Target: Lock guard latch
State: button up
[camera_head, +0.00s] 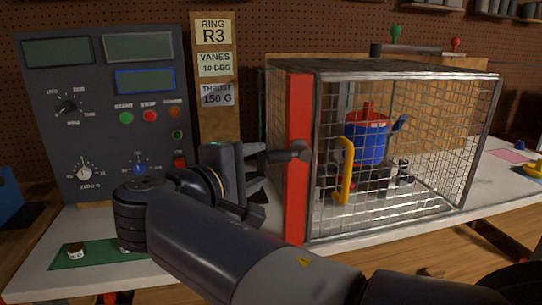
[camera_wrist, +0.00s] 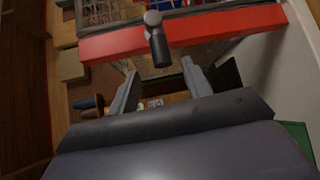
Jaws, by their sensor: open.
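The guard is a wire-mesh cage (camera_head: 400,150) with a red upright post (camera_head: 297,205) at its near left corner. The latch (camera_head: 300,151) is a dark grey lever on a round pivot, mounted on that post. In the wrist view the latch (camera_wrist: 157,40) crosses the red post (camera_wrist: 105,46), its dark end pointing toward my gripper. My gripper (camera_head: 262,168) is open, just left of the post. In the wrist view its fingers (camera_wrist: 160,75) stand apart on either side of the line of the latch's end. Nothing is between them; contact with the latch cannot be told.
A yellow handle (camera_head: 344,170) stands on the cage front. Inside is a rotor unit with a blue and red body (camera_head: 366,135). A control panel (camera_head: 100,110) with displays, knobs and buttons stands left behind my arm.

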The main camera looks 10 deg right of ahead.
aim_at(273, 159)
jog(key=x, duration=0.8)
jog(key=shift+w+d, duration=0.1)
jog(key=shift+c, duration=0.6)
grip_shut()
